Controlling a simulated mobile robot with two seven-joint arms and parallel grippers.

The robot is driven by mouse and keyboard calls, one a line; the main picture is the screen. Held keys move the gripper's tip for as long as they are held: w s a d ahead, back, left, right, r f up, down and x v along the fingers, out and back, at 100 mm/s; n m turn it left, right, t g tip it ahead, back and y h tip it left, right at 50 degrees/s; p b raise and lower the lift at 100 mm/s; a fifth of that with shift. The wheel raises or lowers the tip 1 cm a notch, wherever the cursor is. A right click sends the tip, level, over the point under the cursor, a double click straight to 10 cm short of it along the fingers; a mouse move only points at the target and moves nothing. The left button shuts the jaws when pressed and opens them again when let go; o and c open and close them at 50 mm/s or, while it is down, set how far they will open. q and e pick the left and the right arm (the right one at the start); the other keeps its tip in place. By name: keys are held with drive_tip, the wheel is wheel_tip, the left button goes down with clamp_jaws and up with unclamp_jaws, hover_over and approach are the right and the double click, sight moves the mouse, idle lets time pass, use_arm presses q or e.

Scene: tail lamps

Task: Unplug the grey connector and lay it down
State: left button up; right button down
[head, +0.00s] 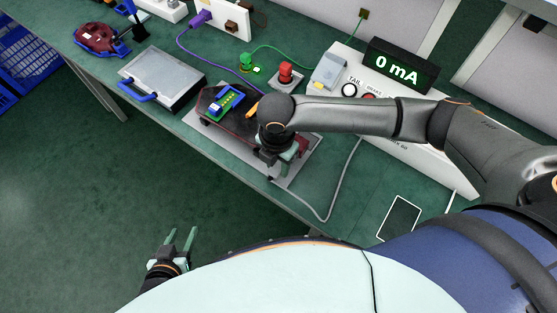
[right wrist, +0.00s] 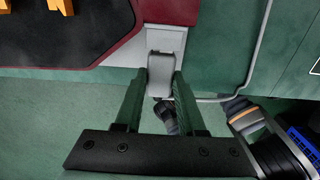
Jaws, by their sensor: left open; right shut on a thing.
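The tail lamp (head: 240,118), dark with a red rim, lies on a grey plate (head: 299,170) at the table's front edge. In the right wrist view its red rim (right wrist: 168,10) is at the top. The grey connector (right wrist: 160,75) sits between my right gripper's green fingers (right wrist: 160,82), which are shut on it. It is at the lamp's edge, against a light grey part; I cannot tell whether it is still seated. In the head view my right gripper (head: 279,160) covers this spot. My left gripper (head: 181,240) is open and empty over the floor.
A grey cable (head: 343,180) loops along the table's front edge. A silver case (head: 160,78) stands left of the lamp. A red button (head: 285,72) and a meter reading 0 mA (head: 398,68) are behind. Bare green tabletop lies around the dark tablet (head: 400,218) at right.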

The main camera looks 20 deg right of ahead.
drive_tip(key=shift+s+a+p, duration=0.45)
drive_tip(key=shift+s+a, duration=0.1)
drive_tip(key=shift+a, duration=0.1)
drive_tip(key=shift+s+a+p, duration=0.35)
drive_tip(key=shift+a+p, duration=0.1)
drive_tip(key=shift+s+a+r+p, duration=0.1)
drive_tip(key=shift+s+a+p, duration=0.25)
drive_tip(key=shift+a, duration=0.1)
drive_tip(key=shift+s+a, duration=0.15)
